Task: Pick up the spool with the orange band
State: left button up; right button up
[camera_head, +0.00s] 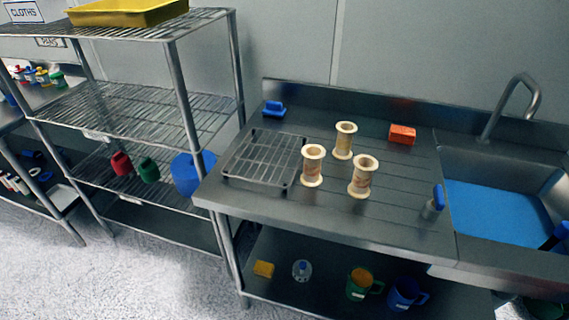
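Three pale cream spools stand upright on the steel counter (400,215). One spool (344,140) is at the back, one spool (313,166) at the front left, and one spool (362,177) at the front right. The two front spools show faint brownish-orange marks on their middles. The back one looks more yellowish. The picture is too small to tell surely which has the orange band. Neither of my grippers is in view.
A wire rack (263,158) lies left of the spools. A blue object (273,109), an orange-red block (402,134) and a blue-topped bottle (434,203) also stand on the counter. A sink (495,210) is at right, a wire shelf unit (175,55) at left.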

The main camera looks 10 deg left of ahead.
aim_at(313, 154)
jog(key=k+l+z, duration=0.1)
jog(key=z, duration=0.3)
jog(key=k+l+z, duration=0.15)
jog(key=z, duration=0.25)
jog(key=k+l, duration=0.05)
jog(key=k, duration=0.05)
